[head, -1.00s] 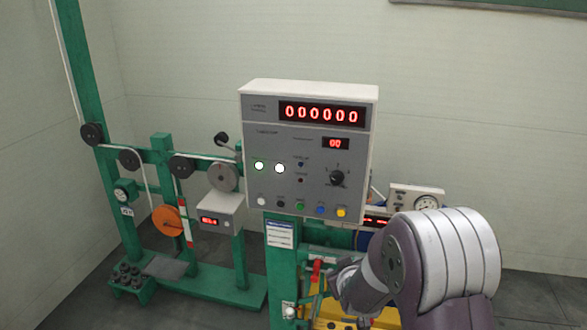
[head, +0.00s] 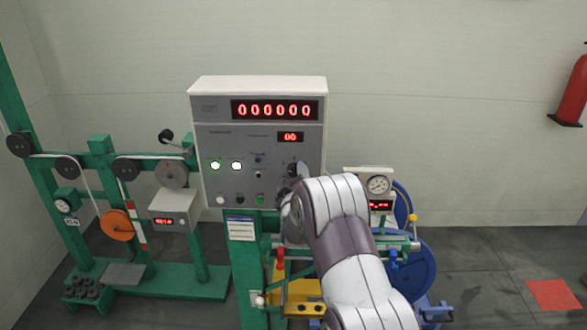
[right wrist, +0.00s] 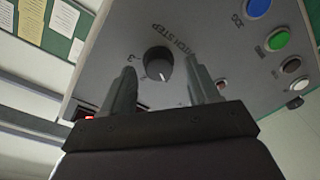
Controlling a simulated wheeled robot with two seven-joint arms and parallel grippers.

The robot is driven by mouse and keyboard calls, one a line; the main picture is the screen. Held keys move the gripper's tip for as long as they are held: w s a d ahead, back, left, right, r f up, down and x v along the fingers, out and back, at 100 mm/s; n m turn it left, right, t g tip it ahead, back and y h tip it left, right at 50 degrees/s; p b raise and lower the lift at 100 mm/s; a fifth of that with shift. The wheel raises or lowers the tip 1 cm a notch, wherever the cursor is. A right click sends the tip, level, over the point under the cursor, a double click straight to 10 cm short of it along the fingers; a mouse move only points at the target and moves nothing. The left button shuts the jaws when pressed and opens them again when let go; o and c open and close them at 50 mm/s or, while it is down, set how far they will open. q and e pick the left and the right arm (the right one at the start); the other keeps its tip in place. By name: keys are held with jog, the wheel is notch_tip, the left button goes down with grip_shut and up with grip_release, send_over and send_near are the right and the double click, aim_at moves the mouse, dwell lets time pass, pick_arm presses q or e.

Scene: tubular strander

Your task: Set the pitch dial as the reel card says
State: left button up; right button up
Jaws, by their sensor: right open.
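The dark pitch dial (head: 296,169) is on the right of the grey control panel (head: 215,185), partly hidden by my right arm. In the right wrist view the dial (right wrist: 157,63) shows below "PITCH STEP" lettering, seen upside down, with its white pointer line toward the lower right. My right gripper (right wrist: 162,72) is open. Its two fingers appear either side of the dial with clear gaps; contact is not visible. In the head view my arm hides the fingertips. A white card with a blue header (head: 241,229) is on the green post; its print is too small to read. My left gripper is not in view.
A gauge box (head: 379,184) and blue reel (head: 410,262) stand at the right. Green pulley frames (head: 103,190) stand at the left. A fire extinguisher (head: 574,95) hangs far right.

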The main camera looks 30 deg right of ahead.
jog(key=shift+w+d, duration=0.2)
jog(key=shift+d, duration=0.2)
jog(key=shift+w+a, duration=0.25)
jog(key=shift+c, duration=0.2)
jog(key=shift+d, duration=0.1)
jog(key=c, duration=1)
jog(key=shift+f+b, duration=0.25)
jog(key=shift+b, duration=0.2)
jog(key=shift+f+m+h+b, duration=0.1)
jog(key=shift+m+h+b, duration=0.05)
jog(key=shift+m+b, duration=3.5)
jog(key=shift+f+m+h+b, duration=0.15)
jog(key=shift+m+b, duration=2.3)
jog(key=shift+b, duration=2.3)
